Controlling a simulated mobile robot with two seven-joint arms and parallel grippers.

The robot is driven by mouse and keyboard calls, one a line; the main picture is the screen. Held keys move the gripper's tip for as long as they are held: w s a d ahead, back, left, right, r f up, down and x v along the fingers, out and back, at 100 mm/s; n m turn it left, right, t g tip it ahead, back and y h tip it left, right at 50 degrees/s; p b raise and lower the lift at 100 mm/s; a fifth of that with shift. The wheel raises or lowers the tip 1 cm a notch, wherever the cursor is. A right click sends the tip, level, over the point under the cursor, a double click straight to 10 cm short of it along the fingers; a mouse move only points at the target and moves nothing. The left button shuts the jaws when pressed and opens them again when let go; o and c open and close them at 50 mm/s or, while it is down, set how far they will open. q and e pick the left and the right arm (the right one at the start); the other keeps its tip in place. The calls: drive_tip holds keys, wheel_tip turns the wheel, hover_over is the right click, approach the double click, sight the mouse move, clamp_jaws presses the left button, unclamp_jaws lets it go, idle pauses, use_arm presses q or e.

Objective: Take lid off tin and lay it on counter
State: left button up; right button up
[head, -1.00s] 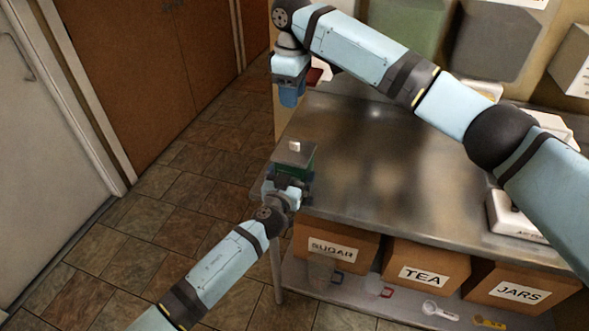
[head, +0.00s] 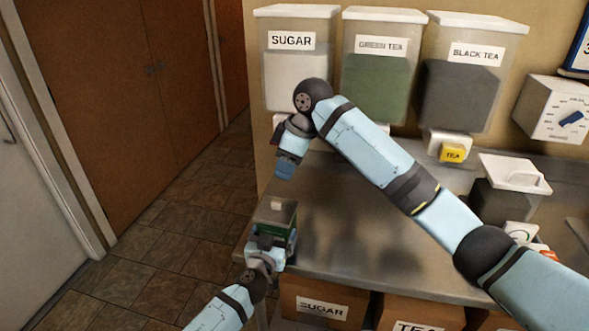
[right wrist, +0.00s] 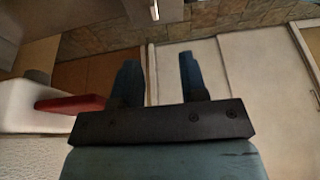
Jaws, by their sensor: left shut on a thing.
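A dark green tin (head: 276,236) is at the left end of the steel counter (head: 350,250). Its flat grey-brown lid (head: 275,213) is on top, with a small pale knob (head: 277,203). My left gripper (head: 268,243) is shut on the tin from the near side; its fingertips are partly hidden. I cannot tell whether the tin touches the counter. My right gripper (head: 285,170) hangs above and slightly beyond the tin, pointing down. In the right wrist view its two blue fingers (right wrist: 158,82) stand apart with nothing between them.
Dispensers labelled sugar (head: 295,75), green tea (head: 379,85) and black tea (head: 463,90) stand along the wall. A lidded dark container (head: 505,195) is at the counter's right. Boxes (head: 322,303) are below. The counter's middle is clear under my right arm.

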sight(276, 202)
drive_tip(key=shift+t+y, duration=0.3)
drive_tip(key=x, duration=0.3)
drive_tip(key=d+x, duration=0.1)
drive_tip(key=x, duration=0.7)
drive_tip(key=shift+d+f, duration=0.2)
drive_tip(key=shift+f, duration=0.35)
clamp_jaws()
drive_tip(key=shift+r, duration=0.15)
drive_tip(key=shift+r, duration=1)
